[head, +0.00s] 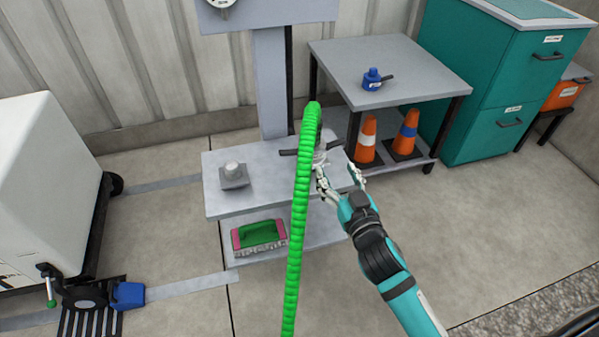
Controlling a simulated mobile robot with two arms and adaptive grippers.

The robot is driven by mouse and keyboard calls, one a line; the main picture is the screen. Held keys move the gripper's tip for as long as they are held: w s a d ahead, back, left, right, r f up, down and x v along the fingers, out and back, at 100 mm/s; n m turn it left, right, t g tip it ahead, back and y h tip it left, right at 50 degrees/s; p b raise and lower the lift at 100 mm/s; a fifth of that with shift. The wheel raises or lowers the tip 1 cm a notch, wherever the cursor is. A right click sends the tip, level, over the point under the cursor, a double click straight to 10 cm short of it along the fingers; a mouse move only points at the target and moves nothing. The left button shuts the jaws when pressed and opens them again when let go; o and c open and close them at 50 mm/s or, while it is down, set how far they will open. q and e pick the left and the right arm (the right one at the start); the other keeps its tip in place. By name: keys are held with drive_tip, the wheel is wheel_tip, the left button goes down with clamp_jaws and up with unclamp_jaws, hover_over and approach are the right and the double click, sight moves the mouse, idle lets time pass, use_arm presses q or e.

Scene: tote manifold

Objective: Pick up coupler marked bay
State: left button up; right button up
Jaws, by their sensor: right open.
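My right gripper (341,174) is open and empty over the right part of a low grey bench. Its fingers point toward the back, just right of a green corrugated hose (297,215). The hose rises through the middle of the view and hides part of a grey fitting (319,156) with dark side handles by the bench's post. A blue coupler-like fitting (372,78) with a dark lever stands on the grey side table, well beyond the gripper. I can read no "bay" marking on either fitting. My left gripper is not in view.
Two orange cones stand under the side table (420,84). A teal cabinet (492,100) stands right, a white cart (45,180) left. Floor at right is clear.

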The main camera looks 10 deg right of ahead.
sight(317, 128)
drive_tip(key=w, duration=0.4)
drive_tip(key=w+b, duration=0.1)
drive_tip(key=w, duration=0.2)
drive_tip(key=w+r, duration=0.1)
drive_tip(key=w, duration=0.3)
drive_tip(key=shift+w+a+r, duration=0.1)
drive_tip(key=shift+w+a, duration=0.15)
drive_tip(key=shift+w, duration=0.1)
drive_tip(key=shift+w+b, duration=0.7)
drive_tip(key=shift+w, duration=2.05)
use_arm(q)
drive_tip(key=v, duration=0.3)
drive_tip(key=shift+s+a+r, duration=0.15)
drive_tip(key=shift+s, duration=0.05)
use_arm(e)
drive_tip(key=shift+r, duration=0.1)
clamp_jaws()
